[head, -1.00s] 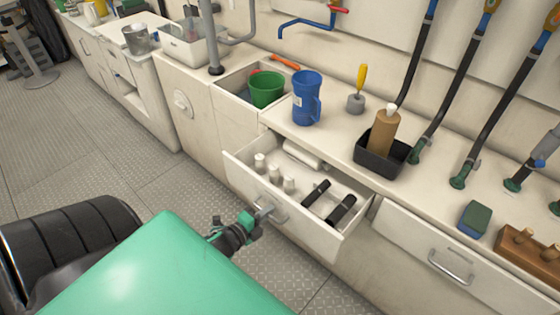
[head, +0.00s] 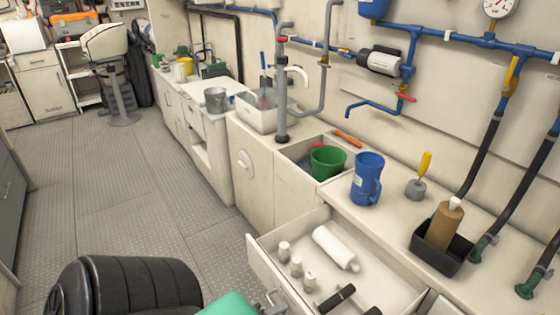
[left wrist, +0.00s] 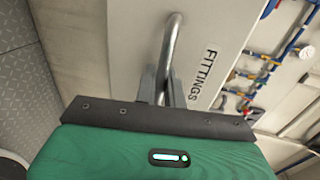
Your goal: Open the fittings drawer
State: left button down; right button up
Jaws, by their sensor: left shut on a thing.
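The fittings drawer (head: 262,262) stands open below the counter in the head view, with its contents showing. Its front (left wrist: 110,50) carries the word FITTINGS in the left wrist view. My left gripper (left wrist: 163,88) is shut on the drawer's metal bar handle (left wrist: 173,40). In the head view this gripper (head: 270,304) is at the bottom edge, at the drawer's front, partly cut off. Inside the drawer are a white roll (head: 335,248), several small white fittings (head: 296,266) and black-handled items (head: 337,299). My right gripper is not in view.
The counter above the drawer bears a blue jug (head: 367,180), a black tray (head: 425,252) with a brown bottle (head: 444,222), and a yellow-handled tool (head: 425,165). A green bucket (head: 327,162) sits in a recess. Free floor (head: 130,190) lies to the left.

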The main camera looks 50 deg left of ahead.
pick_arm(q)
jog(key=c, duration=1.9)
grip_release()
jog(key=shift+s, duration=0.1)
jog(key=b+v, duration=0.1)
jog(key=v, duration=1.2)
jog(key=shift+s+r, duration=0.15)
jog(key=shift+s, duration=0.15)
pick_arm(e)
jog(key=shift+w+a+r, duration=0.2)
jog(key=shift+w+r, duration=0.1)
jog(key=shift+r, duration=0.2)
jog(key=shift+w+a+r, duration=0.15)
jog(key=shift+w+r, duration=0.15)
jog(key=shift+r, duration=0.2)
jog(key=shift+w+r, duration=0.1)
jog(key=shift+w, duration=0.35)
